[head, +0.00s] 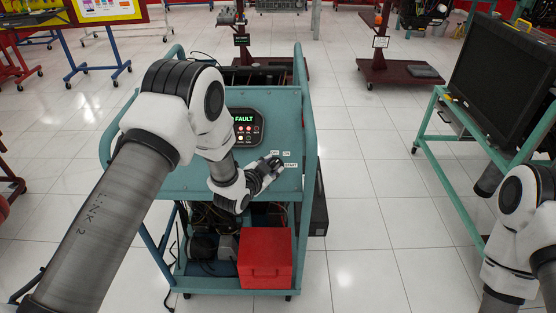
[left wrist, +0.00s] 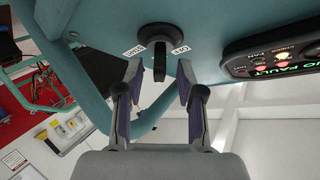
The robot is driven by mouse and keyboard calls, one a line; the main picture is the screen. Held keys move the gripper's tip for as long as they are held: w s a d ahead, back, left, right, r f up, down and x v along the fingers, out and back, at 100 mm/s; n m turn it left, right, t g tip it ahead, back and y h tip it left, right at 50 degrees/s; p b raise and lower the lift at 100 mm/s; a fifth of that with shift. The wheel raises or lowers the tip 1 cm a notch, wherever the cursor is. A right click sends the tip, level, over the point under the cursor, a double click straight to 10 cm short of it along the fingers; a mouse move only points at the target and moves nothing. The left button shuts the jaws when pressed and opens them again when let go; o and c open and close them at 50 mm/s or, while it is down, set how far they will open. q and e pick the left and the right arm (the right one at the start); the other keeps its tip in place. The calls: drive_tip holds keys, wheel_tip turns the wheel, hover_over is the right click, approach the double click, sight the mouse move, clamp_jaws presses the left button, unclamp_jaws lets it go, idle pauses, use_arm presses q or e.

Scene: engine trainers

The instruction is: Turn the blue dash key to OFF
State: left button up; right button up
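The dash key switch (left wrist: 157,34) sits on the teal panel in the left wrist view, a dark round collar with a key bow (left wrist: 160,66) sticking out of it. The key looks dark, and its blue does not show clearly. My left gripper (left wrist: 160,76) is open, with one fingertip on each side of the key and gaps visible between. White labels flank the collar; the right one seems to read OFF. In the head view my left gripper (head: 275,165) is at the right part of the panel and hides the key.
The teal cart (head: 180,184) carries a display (head: 247,126) with FAULT lettering and lights. A red box (head: 265,260) sits on its lower shelf. A dark screen (head: 505,80) on a teal stand is at right.

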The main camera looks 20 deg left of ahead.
use_arm(q)
drive_tip(key=x, duration=0.2)
drive_tip(key=shift+w+d+f, duration=0.1)
drive_tip(key=shift+w+d, duration=0.1)
drive_tip(key=shift+s+a, duration=0.15)
drive_tip(key=shift+a, duration=0.05)
drive_tip(key=shift+c, duration=0.3)
clamp_jaws()
